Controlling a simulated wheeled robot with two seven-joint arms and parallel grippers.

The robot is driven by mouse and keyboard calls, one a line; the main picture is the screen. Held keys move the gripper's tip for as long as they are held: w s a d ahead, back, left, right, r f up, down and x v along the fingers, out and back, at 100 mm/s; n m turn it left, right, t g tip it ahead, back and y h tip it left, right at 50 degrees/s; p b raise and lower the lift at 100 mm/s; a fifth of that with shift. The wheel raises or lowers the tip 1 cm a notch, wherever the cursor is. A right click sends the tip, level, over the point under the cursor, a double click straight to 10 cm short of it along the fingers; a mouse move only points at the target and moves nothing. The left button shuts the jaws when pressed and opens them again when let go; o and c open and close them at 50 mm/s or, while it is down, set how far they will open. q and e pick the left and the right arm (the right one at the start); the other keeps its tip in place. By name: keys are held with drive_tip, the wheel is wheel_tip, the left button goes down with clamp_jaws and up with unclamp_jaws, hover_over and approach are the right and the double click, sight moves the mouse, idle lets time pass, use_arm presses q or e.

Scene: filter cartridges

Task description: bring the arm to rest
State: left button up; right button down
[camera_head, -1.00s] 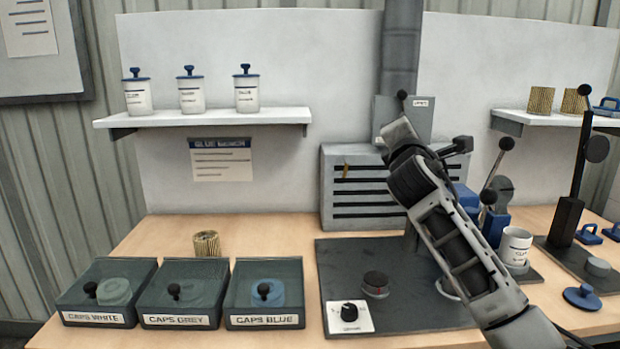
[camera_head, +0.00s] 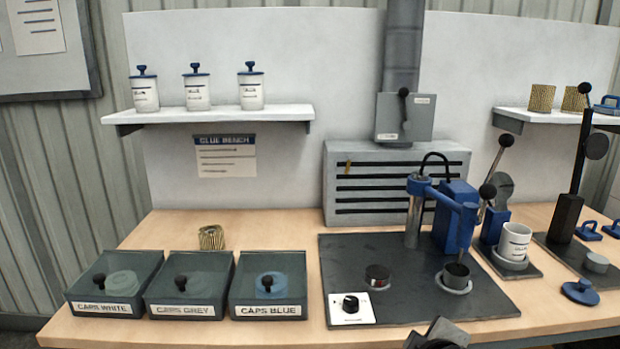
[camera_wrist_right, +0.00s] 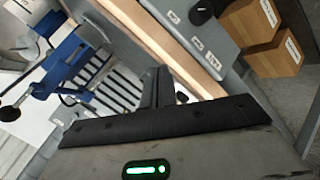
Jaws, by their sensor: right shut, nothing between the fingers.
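My right gripper (camera_wrist_right: 158,90) shows in the right wrist view with its fingers shut together and nothing between them. In the head view only a dark part of my right arm (camera_head: 438,334) shows at the bottom edge, in front of the bench's front edge. The right fingers are apart from everything on the bench. My left gripper is in neither view.
The wooden bench (camera_head: 160,235) holds three lidded cap boxes, with the blue one (camera_head: 268,290) nearest the dark mat (camera_head: 335,255). On the mat stands a blue press (camera_head: 458,215). A white cup (camera_head: 515,240) stands right of it. Cardboard boxes (camera_wrist_right: 275,55) show in the wrist view.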

drive_tip(key=s+f+m+g+y, duration=0.1)
drive_tip(key=s+f+m+g, duration=0.25)
drive_tip(key=s, duration=0.95)
drive_tip(key=s+f+m+g+y, duration=0.1)
drive_tip(key=s+f+m+g, duration=0.3)
drive_tip(key=s, duration=0.9)
drive_tip(key=w+a+f+t+y, duration=0.2)
drive_tip(key=w+a+f+t, duration=0.3)
drive_tip(key=f+t, duration=0.2)
drive_tip(key=shift+w+f+y, duration=0.2)
drive_tip(key=shift+w+y, duration=0.1)
drive_tip(key=shift+y, duration=0.1)
drive_tip(key=shift+w, duration=0.1)
